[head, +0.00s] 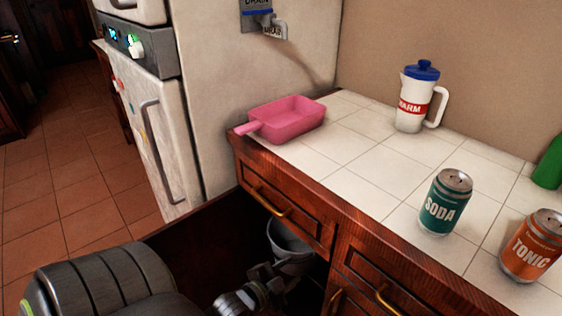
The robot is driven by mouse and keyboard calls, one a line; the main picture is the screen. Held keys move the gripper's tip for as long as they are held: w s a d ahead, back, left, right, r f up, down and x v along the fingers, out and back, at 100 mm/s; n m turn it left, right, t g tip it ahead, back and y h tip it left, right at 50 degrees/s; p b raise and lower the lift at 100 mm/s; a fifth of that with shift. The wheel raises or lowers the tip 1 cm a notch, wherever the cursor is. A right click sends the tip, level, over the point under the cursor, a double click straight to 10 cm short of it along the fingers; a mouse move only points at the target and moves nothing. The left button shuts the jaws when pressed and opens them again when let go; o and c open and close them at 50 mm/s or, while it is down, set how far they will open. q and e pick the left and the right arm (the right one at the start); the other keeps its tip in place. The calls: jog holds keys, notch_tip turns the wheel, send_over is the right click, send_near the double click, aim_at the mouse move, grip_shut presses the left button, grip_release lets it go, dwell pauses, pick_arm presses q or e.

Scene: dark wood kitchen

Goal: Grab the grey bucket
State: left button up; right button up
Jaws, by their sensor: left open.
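The grey bucket (293,250) stands low in the dark space below the counter, under a drawer front. The drawer and the cabinet frame hide part of it. My left gripper (270,276) is open, just in front of the bucket's near left side and close to it. I cannot tell whether the fingers touch the bucket. My right gripper is out of view.
A dark wood panel (195,250) stands left of the bucket. The tiled counter (350,150) holds a pink pan (287,118), a white jug (411,105), a soda can (446,203) and a tonic can (532,246). A white fridge (160,140) stands at the left.

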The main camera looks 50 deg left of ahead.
pick_arm(q)
jog(key=shift+v, duration=1.4)
